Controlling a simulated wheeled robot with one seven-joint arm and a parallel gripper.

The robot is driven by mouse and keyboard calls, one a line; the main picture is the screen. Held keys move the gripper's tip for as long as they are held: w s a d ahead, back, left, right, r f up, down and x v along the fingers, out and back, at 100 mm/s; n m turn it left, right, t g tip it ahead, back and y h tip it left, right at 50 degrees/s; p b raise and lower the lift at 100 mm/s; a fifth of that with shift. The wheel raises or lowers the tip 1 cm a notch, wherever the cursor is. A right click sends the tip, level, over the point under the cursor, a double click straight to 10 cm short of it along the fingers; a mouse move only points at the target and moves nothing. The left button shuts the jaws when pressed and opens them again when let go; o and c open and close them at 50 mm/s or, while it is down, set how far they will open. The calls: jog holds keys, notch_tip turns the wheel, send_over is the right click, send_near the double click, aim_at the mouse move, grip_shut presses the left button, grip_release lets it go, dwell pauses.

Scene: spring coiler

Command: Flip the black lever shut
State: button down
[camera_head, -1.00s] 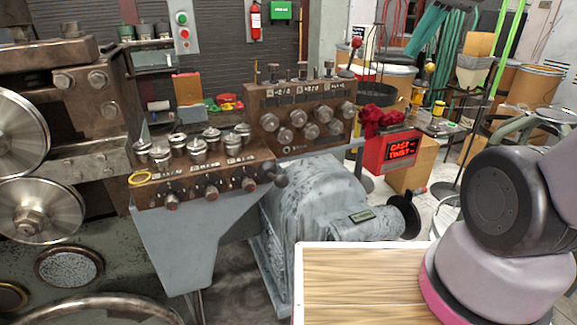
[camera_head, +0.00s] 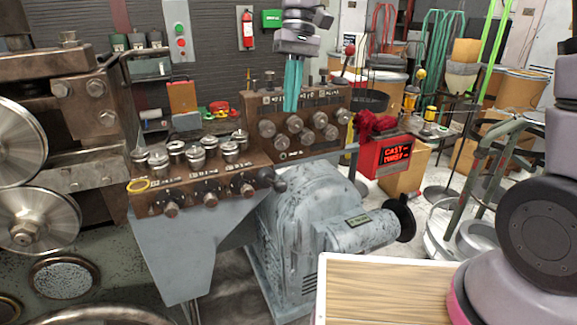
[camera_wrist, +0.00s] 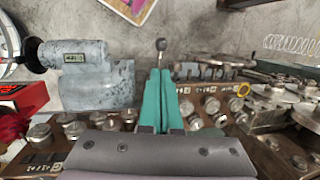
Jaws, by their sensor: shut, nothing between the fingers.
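The black lever (camera_head: 279,184) with a ball end sticks out from the right end of the front rusty control box (camera_head: 190,192). In the wrist view the ball knob (camera_wrist: 161,45) shows just beyond my fingertips. My gripper (camera_head: 291,108) has teal fingers pointing down, in front of the rear knob box and higher in the picture than the lever. In the wrist view the fingers (camera_wrist: 159,72) are together and empty. They appear apart from the lever, though the depth between them is hard to tell. The lever's base is partly hidden in the wrist view.
The rear control box (camera_head: 298,120) carries several round knobs. Several metal cylinders stand on the front box. A grey motor housing (camera_head: 310,225) sits below right of the lever. A wooden-topped surface (camera_head: 385,290) is at the lower right, and a red lit box (camera_head: 385,155) stands behind.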

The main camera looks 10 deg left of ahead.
jog(key=shift+s+a+f, duration=0.1)
dwell(0.3)
send_near(276, 186)
notch_tip(276, 186, down, 6)
dwell(0.4)
